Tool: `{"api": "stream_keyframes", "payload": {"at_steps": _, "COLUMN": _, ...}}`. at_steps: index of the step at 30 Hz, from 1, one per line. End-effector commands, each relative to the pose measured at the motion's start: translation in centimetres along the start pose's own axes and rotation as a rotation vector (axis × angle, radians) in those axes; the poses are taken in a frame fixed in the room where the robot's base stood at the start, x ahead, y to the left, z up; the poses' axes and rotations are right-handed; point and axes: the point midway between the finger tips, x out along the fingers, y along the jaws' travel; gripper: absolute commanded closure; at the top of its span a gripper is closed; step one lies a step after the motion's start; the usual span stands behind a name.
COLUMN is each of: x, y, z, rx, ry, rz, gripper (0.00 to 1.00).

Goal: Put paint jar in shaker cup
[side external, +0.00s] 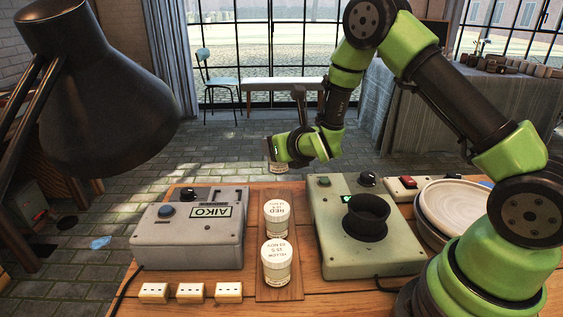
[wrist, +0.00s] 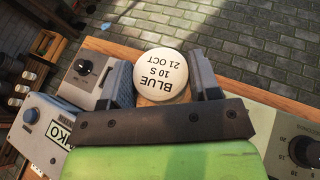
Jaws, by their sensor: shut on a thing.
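The blue paint jar, with a white lid reading "BLUE 10 S 21 OCT", sits between my fingers in the wrist view (wrist: 165,76). My gripper (wrist: 165,88) is shut on it. In the side view my gripper (side external: 279,152) is at the far end of the wooden board, with only a little of the blue jar (side external: 277,169) showing below it. I cannot tell whether the jar is clear of the board. The black shaker cup (side external: 367,216) stands on the green machine (side external: 325,235), nearer the camera and to the right of my gripper. It looks empty, though its bottom is dark.
A red jar (side external: 277,219) and a yellow jar (side external: 277,265) stand on the board (side external: 282,293). A grey AIKO machine (side external: 190,230) is left of them. Stacked plates (side external: 455,207) are right of the green machine. A black lamp (side external: 100,90) hangs at the left.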

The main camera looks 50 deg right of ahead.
Motion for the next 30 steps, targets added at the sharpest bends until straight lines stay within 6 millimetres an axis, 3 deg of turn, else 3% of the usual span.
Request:
{"api": "stream_keyframes", "payload": {"at_steps": 8, "x": -0.8, "y": -0.1, "z": 1.6, "rx": 0.011, "ry": -0.001, "rz": -0.023, "gripper": 0.74}}
{"api": "stream_keyframes", "payload": {"at_steps": 14, "x": -2.5, "y": -0.8, "z": 2.6, "rx": 0.075, "ry": -0.002, "rz": -0.174, "gripper": 0.74}}
{"api": "stream_keyframes", "payload": {"at_steps": 23, "x": -8.9, "y": -3.8, "z": 2.2, "rx": 0.24, "ry": -0.028, "rz": -0.548, "gripper": 0.74}}
{"api": "stream_keyframes", "payload": {"at_steps": 30, "x": -15.2, "y": -5.7, "z": 1.1, "rx": 0.361, "ry": -0.022, "rz": -0.856, "gripper": 0.74}}
